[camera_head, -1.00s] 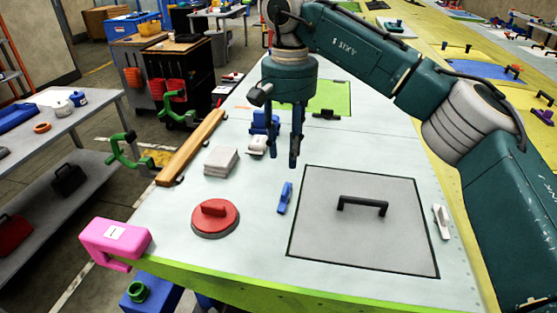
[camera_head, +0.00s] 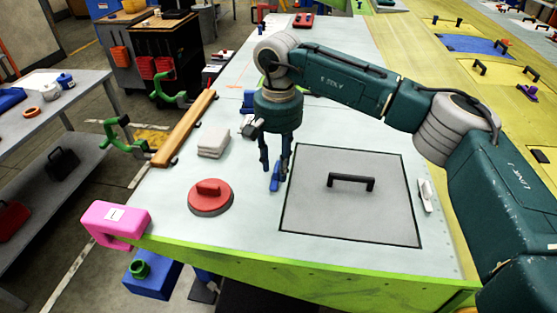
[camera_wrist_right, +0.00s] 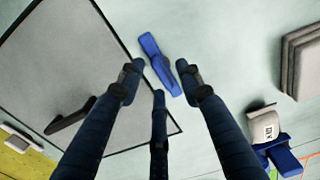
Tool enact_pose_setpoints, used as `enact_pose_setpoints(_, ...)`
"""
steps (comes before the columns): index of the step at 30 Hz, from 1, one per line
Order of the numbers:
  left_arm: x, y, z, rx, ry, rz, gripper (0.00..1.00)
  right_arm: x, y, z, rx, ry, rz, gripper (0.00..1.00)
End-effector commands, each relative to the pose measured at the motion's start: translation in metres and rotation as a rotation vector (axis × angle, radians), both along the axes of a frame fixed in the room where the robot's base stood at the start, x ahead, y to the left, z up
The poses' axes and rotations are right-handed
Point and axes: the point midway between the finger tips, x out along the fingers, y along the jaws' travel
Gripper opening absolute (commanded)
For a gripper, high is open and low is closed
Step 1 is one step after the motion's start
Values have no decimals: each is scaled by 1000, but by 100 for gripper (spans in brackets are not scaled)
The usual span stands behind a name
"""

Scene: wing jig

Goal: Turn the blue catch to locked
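The blue catch (camera_head: 275,183) is a small narrow bar on the pale table top, just left of the grey hatch panel (camera_head: 350,220) with its black handle. It also shows in the right wrist view (camera_wrist_right: 160,64), lying slantwise beyond the fingertips, near the panel's edge. My right gripper (camera_head: 274,168) points down over the catch, with its three dark fingers spread. In the right wrist view the gripper (camera_wrist_right: 160,78) is open and empty, its fingertips around the near part of the catch. I cannot tell whether they touch it. My left gripper is not in view.
A red round knob (camera_head: 210,198) stands left of the catch. A stack of grey pads (camera_head: 213,142) lies behind it. A white catch (camera_head: 426,196) is at the panel's right edge. A pink clamp (camera_head: 118,222) grips the table's front left corner.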

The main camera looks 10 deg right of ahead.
Motion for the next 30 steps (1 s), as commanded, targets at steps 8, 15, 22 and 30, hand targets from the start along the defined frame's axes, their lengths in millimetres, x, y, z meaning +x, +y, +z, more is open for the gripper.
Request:
enact_pose_setpoints(8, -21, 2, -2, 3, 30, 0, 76, 0, 0, 0, 0, 0, -1, 20)
enact_pose_setpoints(15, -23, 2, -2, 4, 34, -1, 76, 0, 0, 0, 0, 0, -1, 0)
enact_pose_setpoints(22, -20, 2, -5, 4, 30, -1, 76, 0, 0, -1, 0, 0, -30, 0)
enact_pose_setpoints(30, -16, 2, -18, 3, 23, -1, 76, 0, -1, -2, 0, -1, -177, 0)
